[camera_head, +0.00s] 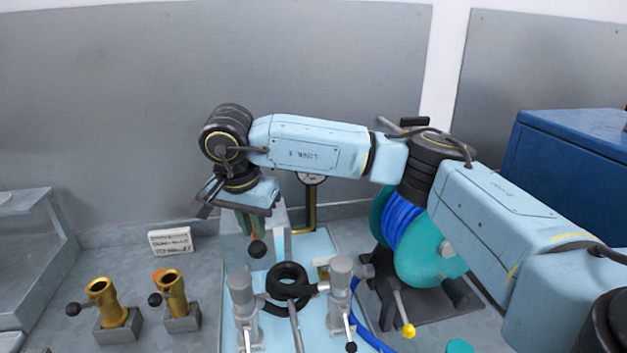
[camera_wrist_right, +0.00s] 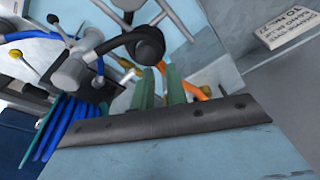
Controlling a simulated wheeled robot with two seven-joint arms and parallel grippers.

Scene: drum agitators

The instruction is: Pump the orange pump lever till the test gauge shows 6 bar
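My right gripper (camera_head: 247,222) points down at the left end of my right arm, above the left part of the pale blue bench plate. Its green fingers (camera_wrist_right: 162,88) stand close together in the wrist view; whether they grip anything is unclear. An orange bar (camera_wrist_right: 196,91), probably part of the pump lever, shows right beside the fingers. A dark round knob (camera_head: 257,249) is just below the fingers in the head view. The gauge (camera_head: 312,178) on its brass pipe is mostly hidden behind my arm, and its reading cannot be seen. My left gripper is not in view.
Two brass fittings (camera_head: 106,302) with black-knobbed handles stand at left, near a white label (camera_head: 171,240). Grey cylinders (camera_head: 243,300) and a black ring (camera_head: 288,281) stand in front. A teal reel (camera_head: 432,255) with blue hose and a blue cabinet (camera_head: 567,165) are at right.

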